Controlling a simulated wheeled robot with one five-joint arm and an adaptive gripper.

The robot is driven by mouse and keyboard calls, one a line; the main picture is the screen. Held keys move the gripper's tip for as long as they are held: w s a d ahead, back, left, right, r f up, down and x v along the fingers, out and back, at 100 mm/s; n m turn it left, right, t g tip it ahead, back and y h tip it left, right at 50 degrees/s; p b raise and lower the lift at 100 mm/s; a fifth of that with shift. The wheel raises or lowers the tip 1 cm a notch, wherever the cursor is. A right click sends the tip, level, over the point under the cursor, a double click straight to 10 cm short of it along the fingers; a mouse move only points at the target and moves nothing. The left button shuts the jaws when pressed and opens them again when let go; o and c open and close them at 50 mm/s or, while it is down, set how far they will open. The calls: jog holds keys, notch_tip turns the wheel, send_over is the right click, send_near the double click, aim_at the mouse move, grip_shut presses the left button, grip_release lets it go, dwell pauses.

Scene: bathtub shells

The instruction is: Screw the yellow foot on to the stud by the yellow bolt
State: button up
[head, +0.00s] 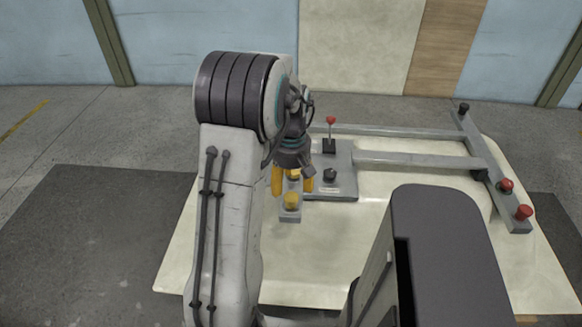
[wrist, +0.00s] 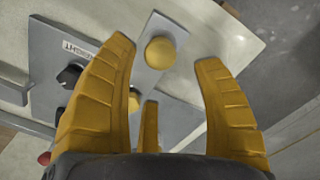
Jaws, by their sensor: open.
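A yellow round-topped piece, which looks like the yellow foot (head: 291,201), stands at the near end of a short grey bar. It shows as a yellow dome in the wrist view (wrist: 160,52). My gripper (head: 292,191) is open and points down above the bar. In the wrist view its yellow fingers (wrist: 166,50) spread on both sides of the dome, with a gap to it. A second yellow piece, perhaps the yellow bolt (wrist: 134,100), is partly hidden behind a finger. The stud is not visible; I cannot tell whether the dome sits on it.
A grey plate (head: 342,186) carries a black knob (head: 330,175) and a red-topped lever (head: 330,120). Grey rails run right to a crossbar (head: 488,180) with red knobs (head: 524,212) and black pieces. The pale shell surface (head: 335,255) in front is clear.

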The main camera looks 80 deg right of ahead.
aim_at(291, 197)
jog(key=shift+r, duration=2.9)
